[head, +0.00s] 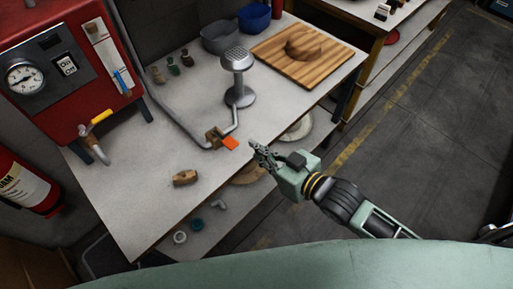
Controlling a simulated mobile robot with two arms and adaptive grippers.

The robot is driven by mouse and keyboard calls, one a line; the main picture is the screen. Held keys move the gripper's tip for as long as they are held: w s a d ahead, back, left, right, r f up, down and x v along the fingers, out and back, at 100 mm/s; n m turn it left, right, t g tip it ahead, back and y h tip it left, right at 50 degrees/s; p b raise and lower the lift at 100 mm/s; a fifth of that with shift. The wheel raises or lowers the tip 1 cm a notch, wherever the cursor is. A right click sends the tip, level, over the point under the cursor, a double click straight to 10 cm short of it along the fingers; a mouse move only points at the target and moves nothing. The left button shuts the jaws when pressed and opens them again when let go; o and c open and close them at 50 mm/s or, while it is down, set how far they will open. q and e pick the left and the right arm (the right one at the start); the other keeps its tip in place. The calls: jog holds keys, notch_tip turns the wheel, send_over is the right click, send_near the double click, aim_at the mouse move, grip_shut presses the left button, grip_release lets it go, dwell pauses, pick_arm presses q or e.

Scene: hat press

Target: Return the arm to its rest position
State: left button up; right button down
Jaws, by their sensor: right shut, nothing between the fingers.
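My right gripper (257,152) hangs by the table's front edge, its arm coming in from the lower right. Its fingers are shut with nothing between them. The fingertips point up and left, close to an orange tab (230,143) on a brass valve joined to a grey pipe (185,122); I cannot tell whether they touch. My left gripper is not in view.
The grey table (150,218) bears a metal steamer head (238,75), a wooden board (330,58) with a rounded wooden form, bowls (221,38) and a small brown piece (185,178). A red machine with a gauge (25,79) stands left. Floor at right is clear.

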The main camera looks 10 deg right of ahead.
dwell(0.4)
jog(key=s+d+f+m+g+h+b, duration=0.1)
jog(key=s+d+f+m+g+h, duration=0.15)
jog(key=d+f, duration=0.85)
jog(key=s+d+f+m+g+h+b, duration=0.15)
jog(key=f+h, duration=0.25)
jog(key=f, duration=1.5)
jog(key=s+d+f+g+h, duration=0.1)
jog(key=s+d+f+g, duration=0.1)
jog(key=s+f, duration=0.65)
jog(key=s+d+f+g+h, duration=0.1)
jog(key=s+d+f+g, duration=0.15)
jog(key=s+f, duration=0.6)
jog(key=s+a+f+g, duration=0.1)
jog(key=s+f, duration=0.5)
jog(key=s, duration=0.9)
jog(key=shift+a+m+g+b, duration=0.2)
jog(key=shift+m+g+b, duration=0.15)
jog(key=shift+g, duration=0.4)
jog(key=shift+f, duration=0.1)
